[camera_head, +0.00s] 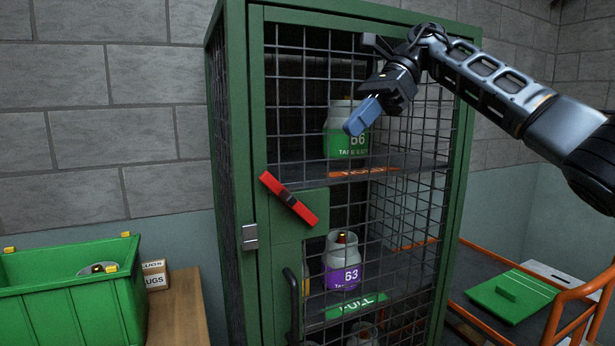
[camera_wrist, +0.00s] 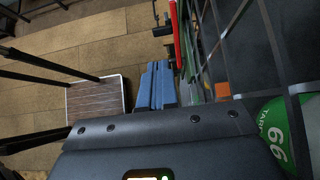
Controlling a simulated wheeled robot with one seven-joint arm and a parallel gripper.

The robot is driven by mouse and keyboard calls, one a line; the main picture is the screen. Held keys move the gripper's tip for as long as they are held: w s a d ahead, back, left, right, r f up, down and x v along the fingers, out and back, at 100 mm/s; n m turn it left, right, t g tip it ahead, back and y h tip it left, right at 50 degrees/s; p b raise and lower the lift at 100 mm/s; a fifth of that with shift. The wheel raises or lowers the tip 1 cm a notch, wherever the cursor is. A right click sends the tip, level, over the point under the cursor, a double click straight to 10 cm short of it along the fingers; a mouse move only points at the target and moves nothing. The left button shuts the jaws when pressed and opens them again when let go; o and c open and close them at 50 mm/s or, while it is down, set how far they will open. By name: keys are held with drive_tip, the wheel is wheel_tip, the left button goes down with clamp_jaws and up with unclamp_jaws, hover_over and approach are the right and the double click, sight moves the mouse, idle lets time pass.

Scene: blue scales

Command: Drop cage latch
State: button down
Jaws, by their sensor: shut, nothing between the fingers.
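A green-framed cage (camera_head: 258,130) with dark wire mesh stands in the middle of the head view. Its red latch bar (camera_head: 301,209) is tilted, running from upper left to lower right across a green plate at the left of the door. My gripper (camera_head: 362,116) has blue fingers, shut and empty. It is in front of the mesh, above and to the right of the latch and apart from it. In the wrist view the blue fingers (camera_wrist: 157,84) lie together. A narrow red strip (camera_wrist: 176,28) shows beyond them; I cannot tell whether it is the latch.
Behind the mesh, a green-banded canister (camera_head: 345,145) stands on the upper shelf and a purple-banded one (camera_head: 343,277) lower. A black handle (camera_head: 292,300) is below the latch. A green crate (camera_head: 70,296) sits left; an orange-railed cart (camera_head: 562,312) stands right.

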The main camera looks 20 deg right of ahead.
drive_tip(key=p, duration=0.3)
approach(283, 198)
drive_tip(key=d+f+x, duration=0.1)
drive_tip(key=x, duration=0.4)
drive_tip(key=shift+a, duration=0.35)
drive_tip(key=shift+a+f, duration=0.1)
drive_tip(key=b+x, duration=0.2)
drive_tip(key=b, duration=0.1)
drive_tip(key=b+x, duration=0.2)
drive_tip(key=b, duration=0.1)
drive_tip(key=shift+a+b, duration=0.35)
drive_tip(key=shift+a+f+h+b, duration=0.25)
drive_tip(key=shift+a+h+b, duration=0.2)
drive_tip(key=shift+h, duration=0.35)
drive_tip(key=shift+a+f+b, duration=0.35)
drive_tip(key=shift+f+b, duration=0.3)
drive_tip(key=shift+b, duration=0.05)
drive_tip(key=shift+a+f, duration=0.1)
drive_tip(key=shift+f, duration=0.2)
drive_tip(key=shift+r, duration=0.1)
